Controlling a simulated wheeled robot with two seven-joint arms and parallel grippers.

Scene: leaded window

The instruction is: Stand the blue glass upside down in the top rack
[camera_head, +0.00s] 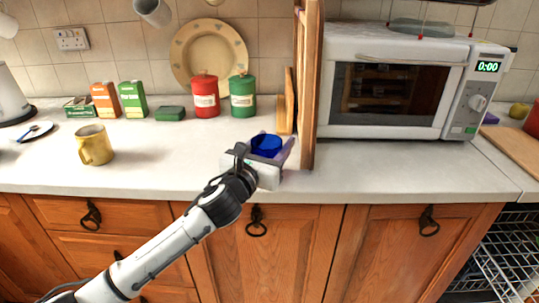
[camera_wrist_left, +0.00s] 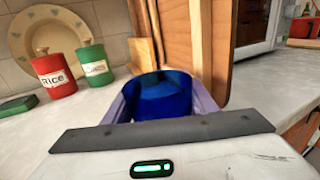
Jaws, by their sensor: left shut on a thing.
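The blue glass (camera_head: 266,145) is between the fingers of my left gripper (camera_head: 268,156), over the front part of the counter. In the left wrist view the blue glass (camera_wrist_left: 163,95) fills the space between the two pale purple fingers, and its lower part is hidden by the gripper body. Its opening seems to face up. I cannot tell whether it touches the counter. The dishwasher rack (camera_head: 506,262) shows at the lower right, with wire tiers inside an open space below the counter. My right gripper is not in view.
A wooden upright panel (camera_head: 309,85) stands just right of the glass. A microwave (camera_head: 400,80) is beyond it. A yellow mug (camera_head: 95,145) stands at the left; red (camera_head: 205,95) and green (camera_head: 243,96) canisters stand behind.

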